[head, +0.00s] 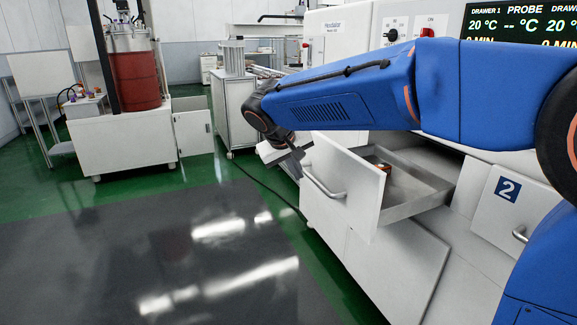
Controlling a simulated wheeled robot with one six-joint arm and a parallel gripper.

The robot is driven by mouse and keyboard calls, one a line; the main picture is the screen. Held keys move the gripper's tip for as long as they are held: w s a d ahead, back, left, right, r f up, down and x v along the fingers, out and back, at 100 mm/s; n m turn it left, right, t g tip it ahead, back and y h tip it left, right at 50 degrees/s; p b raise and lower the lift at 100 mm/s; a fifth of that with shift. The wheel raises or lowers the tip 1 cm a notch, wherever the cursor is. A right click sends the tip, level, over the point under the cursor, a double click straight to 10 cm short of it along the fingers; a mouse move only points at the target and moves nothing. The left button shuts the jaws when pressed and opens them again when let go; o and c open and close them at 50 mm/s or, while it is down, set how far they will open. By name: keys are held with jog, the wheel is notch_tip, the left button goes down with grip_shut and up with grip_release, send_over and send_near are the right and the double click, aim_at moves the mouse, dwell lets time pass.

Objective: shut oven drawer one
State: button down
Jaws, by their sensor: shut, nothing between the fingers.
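The oven (350,45) is white, with a display reading DRAWER 1 and 20 °C at the top right. A drawer (415,205) is pulled out of it, with a white front (358,185) and a bar handle (325,189). No number shows on this front. A small brown and orange object (384,168) lies inside. The drawer marked 2 (508,190) is to its right. My gripper (299,156) is shut and empty near the upper left edge of the open drawer's front. I cannot tell whether it touches the front.
My blue arm crosses above the open drawer and hides part of the oven face. A red drum (130,75) on a white cabinet (125,142) stands at the back left. A white cart (235,110) is behind my gripper. The dark floor mat (200,265) is clear.

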jog(key=shift+w+d+f, duration=0.1)
jog(key=shift+w+d, duration=0.1)
jog(key=shift+d, duration=0.35)
jog(key=shift+w+d+f, duration=0.1)
jog(key=shift+w+d, duration=0.1)
jog(key=shift+d, duration=0.3)
jog(key=shift+d, duration=0.1)
jog(key=w+d, duration=0.3)
jog(key=d, duration=0.6)
jog(key=w+d, duration=0.3)
jog(key=d, duration=0.6)
jog(key=w+d, duration=0.4)
jog(key=d, duration=0.6)
jog(key=shift+w, duration=0.1)
jog(key=shift+d, duration=0.1)
